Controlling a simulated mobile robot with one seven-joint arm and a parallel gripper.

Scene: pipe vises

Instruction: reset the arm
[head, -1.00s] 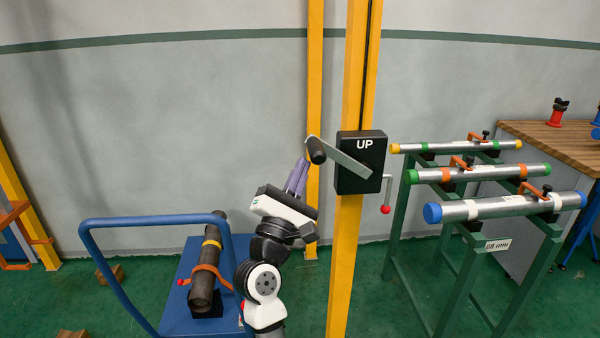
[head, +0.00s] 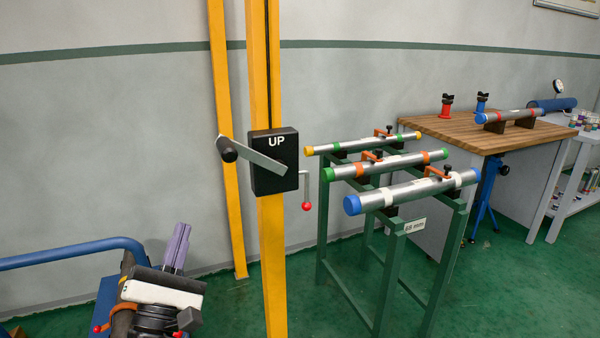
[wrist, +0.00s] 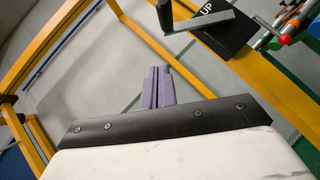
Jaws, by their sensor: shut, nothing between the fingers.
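My gripper (head: 177,247) is at the lower left of the head view, its purple fingers pointing up and held together with nothing between them. In the wrist view the fingers (wrist: 157,88) also show closed and empty, with the floor and wall behind them. My gripper is apart from the black UP box (head: 274,162) and its crank handle (head: 228,150), which are to its upper right on a yellow post (head: 262,80). The rest of my arm is mostly below the frame.
A blue cart rail (head: 70,252) is left of my gripper. A green rack (head: 378,265) with three capped pipes stands right of the post. Behind it is a wooden bench (head: 470,128) with small vises. Green floor between post and rack is clear.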

